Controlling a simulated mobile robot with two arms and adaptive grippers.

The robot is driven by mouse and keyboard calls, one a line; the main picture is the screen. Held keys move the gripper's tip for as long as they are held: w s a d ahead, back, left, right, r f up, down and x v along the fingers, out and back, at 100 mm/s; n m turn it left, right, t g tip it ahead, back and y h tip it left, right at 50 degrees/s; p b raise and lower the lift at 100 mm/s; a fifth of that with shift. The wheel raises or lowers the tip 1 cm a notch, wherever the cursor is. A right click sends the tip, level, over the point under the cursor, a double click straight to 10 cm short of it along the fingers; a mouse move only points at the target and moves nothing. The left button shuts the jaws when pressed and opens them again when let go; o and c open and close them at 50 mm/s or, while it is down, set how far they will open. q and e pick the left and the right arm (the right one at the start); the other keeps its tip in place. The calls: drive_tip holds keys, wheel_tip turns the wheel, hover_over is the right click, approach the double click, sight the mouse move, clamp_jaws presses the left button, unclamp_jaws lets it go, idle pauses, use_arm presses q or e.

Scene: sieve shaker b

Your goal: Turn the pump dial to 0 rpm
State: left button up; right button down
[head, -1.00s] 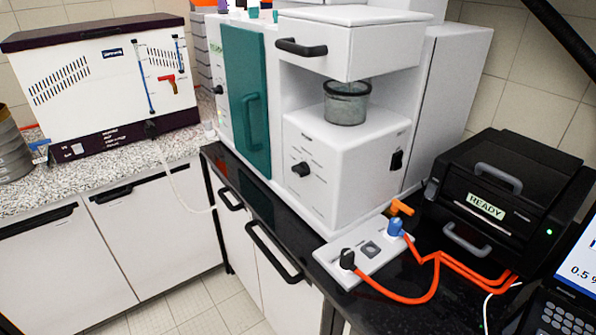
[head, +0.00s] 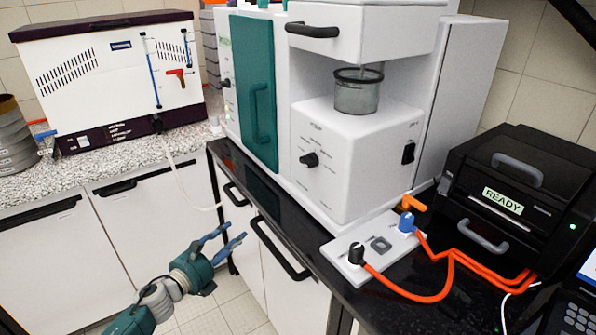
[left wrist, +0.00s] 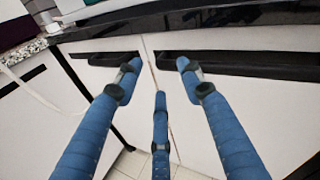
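A black dial (head: 310,160) sits on the front of the white machine (head: 352,165) in the head view; its small lettering is too fine to read, so I cannot tell whether it is the pump dial. Another small dark knob (head: 227,84) shows left of the teal door. My left gripper (head: 228,238) is below and left of the white machine, in front of the cabinets, touching nothing. Its blue fingers are spread and empty, and they also show in the left wrist view (left wrist: 157,75). My right gripper is out of view.
A white socket panel (head: 350,262) with orange cables lies on the dark counter's front part. A black device (head: 520,190) reading READY stands at right. Dark cabinet handles (head: 278,250) stick out near my left gripper. The floor at lower left is open.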

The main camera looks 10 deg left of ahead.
use_arm(q)
drive_tip(key=d+r+m+h+b, duration=0.1)
drive_tip(key=d+r+m+h, duration=0.15)
drive_tip(key=r+m, duration=0.5)
drive_tip(key=d+r+m+h, duration=0.2)
drive_tip(key=d+r+m, duration=0.1)
drive_tip(key=r+m, duration=0.4)
drive_tip(key=m+g+h, duration=0.3)
drive_tip(key=m+g, duration=0.1)
drive_tip(key=m, duration=0.9)
approach(303, 162)
drive_tip(key=p+x, duration=0.1)
drive_tip(key=x, duration=0.2)
drive_tip(key=p+x, duration=0.2)
drive_tip(key=x, duration=0.2)
drive_tip(key=shift+d+r, duration=0.2)
drive_tip(key=shift+d, duration=0.05)
drive_tip(key=shift+w+d+f+t, duration=0.1)
drive_tip(key=shift+w+d+t, duration=0.2)
drive_tip(key=shift+w+d, duration=0.1)
clamp_jaws()
